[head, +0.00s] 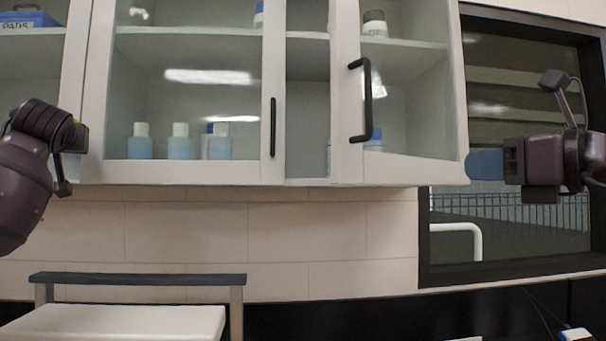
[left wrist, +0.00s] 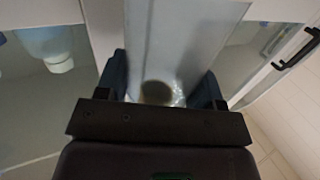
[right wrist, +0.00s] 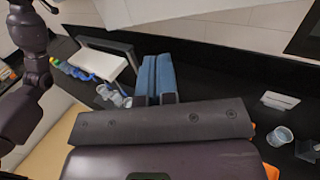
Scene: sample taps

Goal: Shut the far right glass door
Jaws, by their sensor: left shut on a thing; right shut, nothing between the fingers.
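The far right glass door (head: 348,110) has a white frame and a black bar handle (head: 366,100) on its left side. It stands ajar, with a gap to its left through which shelves show. My right gripper (head: 485,165) is shut and empty beside the door's lower right corner; I cannot tell if it touches. Its blue fingers lie together in the right wrist view (right wrist: 156,80). My left gripper (left wrist: 160,88) is shut on a small jar-like thing with a dark round top (left wrist: 156,92), blurred. In the head view its fingers are hidden at the left.
The middle glass door (head: 190,90) covers shelves with several blue-filled bottles (head: 180,142). A window (head: 510,230) is at the right. Below stands a white-topped stand with a dark bar (head: 138,279). Tiled wall between cabinet and counter is clear.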

